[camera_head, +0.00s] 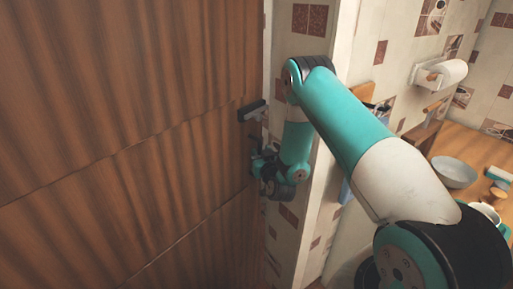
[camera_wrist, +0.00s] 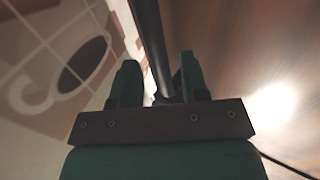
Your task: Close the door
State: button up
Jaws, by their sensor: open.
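The door (camera_head: 120,130) is a large brown wood-grain panel filling the left of the head view. A dark handle (camera_head: 252,110) sticks out near its right edge. My gripper (camera_head: 256,152) is beside that edge, just below the handle, partly hidden by my wrist. In the wrist view my gripper (camera_wrist: 157,75) is open, with its two green fingers apart. A dark bar (camera_wrist: 150,40), perhaps the handle or the door's edge, runs between them; contact is unclear. The door's wood (camera_wrist: 240,60) fills the right of that view. How far the door stands open cannot be told.
A tiled wall with a pale edge (camera_head: 322,200) stands right of the door, close to my arm. Beyond it, a wooden counter (camera_head: 462,140) holds a bowl (camera_head: 454,172) and other kitchenware.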

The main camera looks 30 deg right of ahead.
jog(key=shift+w+d, duration=0.1)
jog(key=shift+w, duration=0.45)
jog(key=shift+r, duration=0.1)
grip_shut()
